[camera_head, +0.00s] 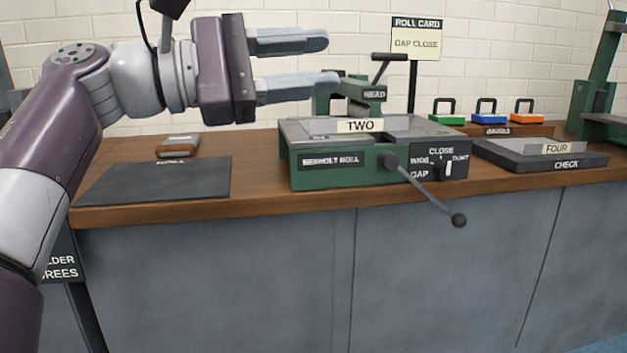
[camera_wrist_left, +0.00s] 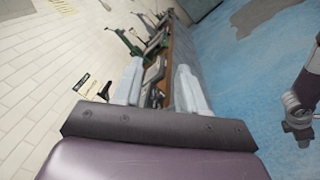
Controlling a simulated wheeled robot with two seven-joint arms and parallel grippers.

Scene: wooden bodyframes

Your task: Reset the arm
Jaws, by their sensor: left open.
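My left gripper (camera_head: 330,62) comes in from the left in the head view. It is raised above the bench, its two grey fingers apart and pointing right, with nothing between them. In the left wrist view the gripper (camera_wrist_left: 158,80) also shows open and empty, with the bench beyond it. My right gripper does not show in the head view.
A wooden-topped bench (camera_head: 255,208) carries a green machine (camera_head: 335,171) marked TWO, with a lever (camera_head: 425,190) jutting forward. A dark mat (camera_head: 155,180) lies left, a black CHECK plate (camera_head: 540,158) right. Green, blue and orange handled blocks stand behind. A ROLL CARD sign (camera_head: 416,40) rises behind.

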